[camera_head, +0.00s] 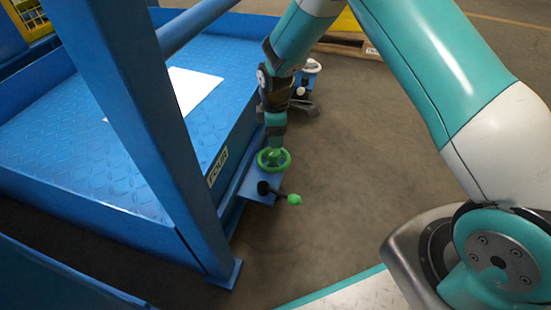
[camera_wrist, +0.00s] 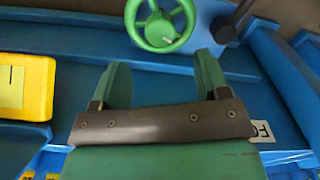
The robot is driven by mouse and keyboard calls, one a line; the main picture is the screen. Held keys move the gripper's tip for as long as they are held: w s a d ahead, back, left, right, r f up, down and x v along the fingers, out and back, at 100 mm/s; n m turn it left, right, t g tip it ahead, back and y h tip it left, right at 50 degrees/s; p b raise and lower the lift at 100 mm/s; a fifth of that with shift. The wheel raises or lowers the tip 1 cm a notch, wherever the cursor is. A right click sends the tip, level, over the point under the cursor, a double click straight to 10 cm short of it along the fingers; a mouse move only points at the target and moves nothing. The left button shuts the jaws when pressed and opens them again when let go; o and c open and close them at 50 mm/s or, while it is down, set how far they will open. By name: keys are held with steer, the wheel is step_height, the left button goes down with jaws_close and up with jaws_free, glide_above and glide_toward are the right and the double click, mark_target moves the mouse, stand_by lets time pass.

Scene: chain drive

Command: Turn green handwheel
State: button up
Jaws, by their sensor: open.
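The green handwheel (camera_head: 286,158) sits on a small blue bracket at the side of the blue platform, with its spokes and hub visible. In the wrist view the handwheel (camera_wrist: 134,20) is at the top centre, cut off by the frame's edge. My gripper (camera_head: 275,143) points down just above the wheel in the head view and hides part of its far side. In the wrist view my gripper (camera_wrist: 160,62) has its two green fingers spread apart with nothing between them. The wheel shows beyond the fingertips; whether they touch it I cannot tell.
A black lever with a green knob (camera_head: 294,199) sticks out beside the wheel. The blue platform (camera_head: 120,180) carries a white sheet (camera_head: 190,88). A blue post (camera_head: 140,100) stands at left. A yellow block (camera_wrist: 38,85) shows at left in the wrist view.

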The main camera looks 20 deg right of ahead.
mark_target(275, 152)
step_height(275, 152, down, 8)
steer(key=b, duration=0.3)
steer(key=shift+f+b, duration=0.2)
steer(key=shift+b, duration=0.2)
steer(key=shift+c, duration=0.3)
steer(key=c, duration=0.9)
